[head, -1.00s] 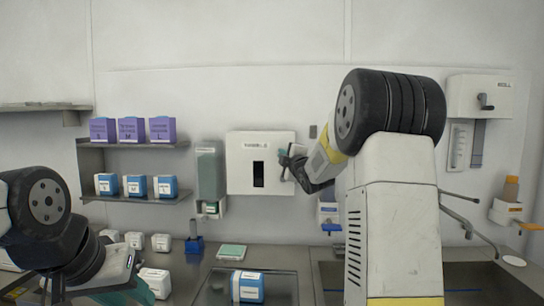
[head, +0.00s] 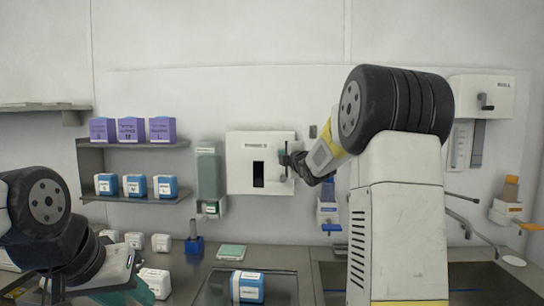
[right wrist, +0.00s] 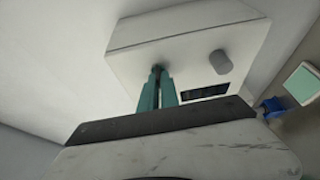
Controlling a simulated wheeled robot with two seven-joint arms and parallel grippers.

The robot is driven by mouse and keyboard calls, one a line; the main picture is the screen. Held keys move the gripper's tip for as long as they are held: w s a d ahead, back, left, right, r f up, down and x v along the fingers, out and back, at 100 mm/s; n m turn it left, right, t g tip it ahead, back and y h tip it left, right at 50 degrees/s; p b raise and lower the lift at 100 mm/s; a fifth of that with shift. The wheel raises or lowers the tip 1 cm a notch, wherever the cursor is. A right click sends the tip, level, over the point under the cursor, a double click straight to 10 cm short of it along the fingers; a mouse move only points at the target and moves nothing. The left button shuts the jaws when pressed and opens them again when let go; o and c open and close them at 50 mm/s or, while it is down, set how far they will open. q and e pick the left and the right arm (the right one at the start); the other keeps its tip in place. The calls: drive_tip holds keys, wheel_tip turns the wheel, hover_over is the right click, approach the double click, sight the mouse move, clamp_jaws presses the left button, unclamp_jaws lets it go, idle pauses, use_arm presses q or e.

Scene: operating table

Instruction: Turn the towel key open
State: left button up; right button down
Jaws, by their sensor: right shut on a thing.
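The white towel dispenser (head: 242,178) is on the wall, with a dark slot in its front. My right gripper (head: 284,158) is at the right part of its front. In the right wrist view the teal fingers (right wrist: 157,88) are close together on a small dark key (right wrist: 157,69) at the dispenser's face (right wrist: 190,50). The fingers hide most of the key, so its exact angle is hard to tell. A grey round knob (right wrist: 221,62) sticks out beside it, clear of the fingers. My left gripper (head: 140,290) is low at the left, partly cut off; its jaw opening is unclear.
A green-grey wall dispenser (head: 209,175) hangs left of the towel dispenser. Shelves with purple boxes (head: 131,130) and blue-white boxes (head: 134,185) are farther left. A blue-white box (head: 247,287) sits on the counter below. Another white wall box (head: 480,97) is at right.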

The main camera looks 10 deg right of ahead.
drive_tip(key=c, duration=1.6)
unclamp_jaws()
drive_tip(key=s, duration=0.7)
drive_tip(key=shift+s+d, duration=0.35)
drive_tip(key=shift+d, duration=0.05)
drive_tip(key=s+a+f+m+g, duration=0.3)
drive_tip(key=s+f+m+g, duration=0.1)
drive_tip(key=s, duration=0.8)
drive_tip(key=s+a+f+m+g, duration=0.3)
drive_tip(key=s+f+m, duration=0.3)
drive_tip(key=s, duration=0.6)
drive_tip(key=s+a+f+m+g, duration=0.3)
drive_tip(key=s+m, duration=0.5)
drive_tip(key=s, duration=0.4)
wheel_tip(320, 180, down, 3)
drive_tip(key=shift+r+m+g, duration=0.1)
drive_tip(key=shift+m+g, duration=0.3)
drive_tip(key=shift+g, duration=0.5)
